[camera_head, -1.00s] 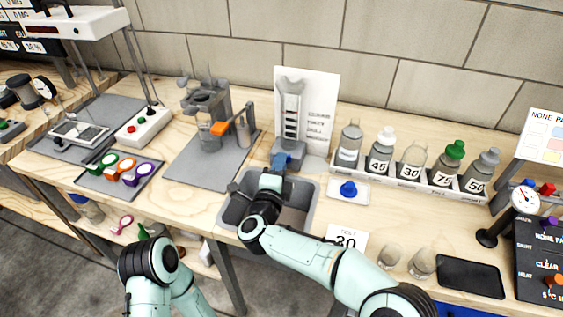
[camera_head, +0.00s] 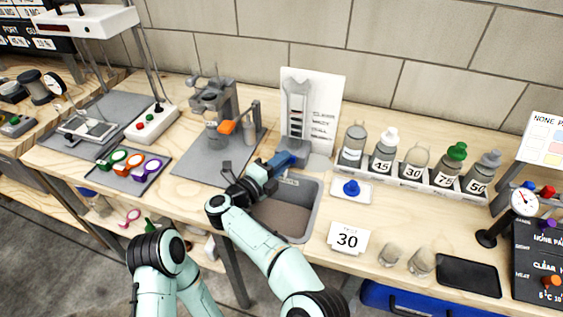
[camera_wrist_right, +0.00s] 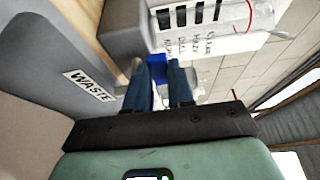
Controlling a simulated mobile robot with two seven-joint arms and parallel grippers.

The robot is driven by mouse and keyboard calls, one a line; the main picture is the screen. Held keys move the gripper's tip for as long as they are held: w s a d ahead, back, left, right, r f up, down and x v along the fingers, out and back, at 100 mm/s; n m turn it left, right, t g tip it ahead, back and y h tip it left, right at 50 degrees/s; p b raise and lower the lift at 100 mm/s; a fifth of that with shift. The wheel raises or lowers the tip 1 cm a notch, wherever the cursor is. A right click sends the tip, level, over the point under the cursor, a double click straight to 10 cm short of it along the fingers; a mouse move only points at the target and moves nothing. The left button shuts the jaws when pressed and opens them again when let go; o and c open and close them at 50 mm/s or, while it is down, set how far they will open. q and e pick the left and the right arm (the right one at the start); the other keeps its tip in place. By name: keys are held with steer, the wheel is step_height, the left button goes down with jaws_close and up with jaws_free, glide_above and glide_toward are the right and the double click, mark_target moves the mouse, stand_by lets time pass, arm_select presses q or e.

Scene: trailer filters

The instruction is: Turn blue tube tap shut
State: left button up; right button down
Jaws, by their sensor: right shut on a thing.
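The clear upright tube (camera_head: 297,112) stands in front of a white printed board at the back of the bench, and also shows in the right wrist view (camera_wrist_right: 205,14). The blue tap (camera_wrist_right: 159,68) is low at the tube's base, just behind the sink. My right gripper (camera_head: 280,166) reaches to it from the front left and is shut on it. In the right wrist view, its two dark blue fingers (camera_wrist_right: 160,84) are on either side of the tap. The fingers partly hide the tap in the head view. My left gripper is out of view.
The grey waste sink (camera_head: 308,212) lies under my right wrist. A bottle rack (camera_head: 445,182) stands further right. A grey mat with a metal stand (camera_head: 214,108) is left.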

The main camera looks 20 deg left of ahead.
stand_by(0.4)
steer(key=c, duration=1)
jaws_free()
